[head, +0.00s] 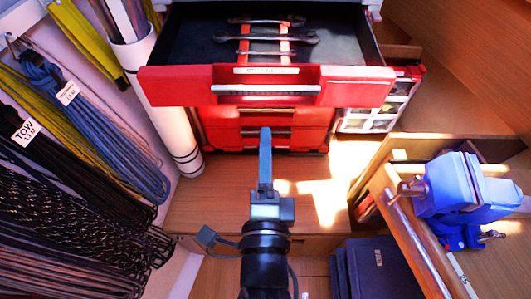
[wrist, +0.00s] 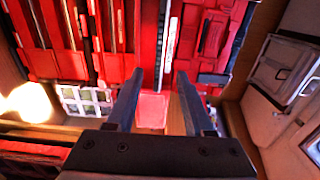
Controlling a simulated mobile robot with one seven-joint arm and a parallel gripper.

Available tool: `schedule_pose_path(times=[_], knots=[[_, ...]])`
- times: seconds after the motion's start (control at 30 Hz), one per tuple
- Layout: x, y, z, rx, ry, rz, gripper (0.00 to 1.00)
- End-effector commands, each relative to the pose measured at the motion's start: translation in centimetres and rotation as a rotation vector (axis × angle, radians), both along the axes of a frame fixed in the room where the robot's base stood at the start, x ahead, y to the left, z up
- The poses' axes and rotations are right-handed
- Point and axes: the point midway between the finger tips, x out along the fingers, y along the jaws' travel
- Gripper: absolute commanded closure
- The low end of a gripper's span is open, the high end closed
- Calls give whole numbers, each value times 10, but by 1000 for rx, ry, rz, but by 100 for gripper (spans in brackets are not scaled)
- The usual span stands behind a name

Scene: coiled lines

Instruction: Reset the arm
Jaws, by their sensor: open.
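My gripper (head: 265,160) is at the centre of the head view, in front of the red tool chest (head: 272,130). In the wrist view my gripper (wrist: 158,103) shows two dark fingers held apart with nothing between them. The top drawer (head: 160,88) of the chest is pulled out, and its front is above my gripper in the head view. Several wrenches (head: 265,38) lie in that drawer on a red holder. The contact, if any, between my fingers and the chest cannot be told.
Coiled lines (head: 85,130) hang on the left wall beside a white tube (head: 168,125). A blue vise (head: 465,190) stands on the bench at right. Dark blue cases (head: 375,268) stand low at right. A small-parts organizer (head: 380,115) is right of the chest. Wooden floor (head: 215,205) is clear.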

Motion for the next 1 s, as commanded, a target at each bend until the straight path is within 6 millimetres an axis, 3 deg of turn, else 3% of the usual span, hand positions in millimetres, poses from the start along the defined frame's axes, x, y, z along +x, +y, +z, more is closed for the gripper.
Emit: schedule_pose_path(times=[0.7, 0.77, 0.87, 1.0], knots=[[-1, 0, 6, -18, -12, 1, 48], [6, -1, 19, -64, -38, 4, 48], [22, -1, 60, -211, -114, 2, 48], [44, 0, 145, -512, -266, -39, 48]])
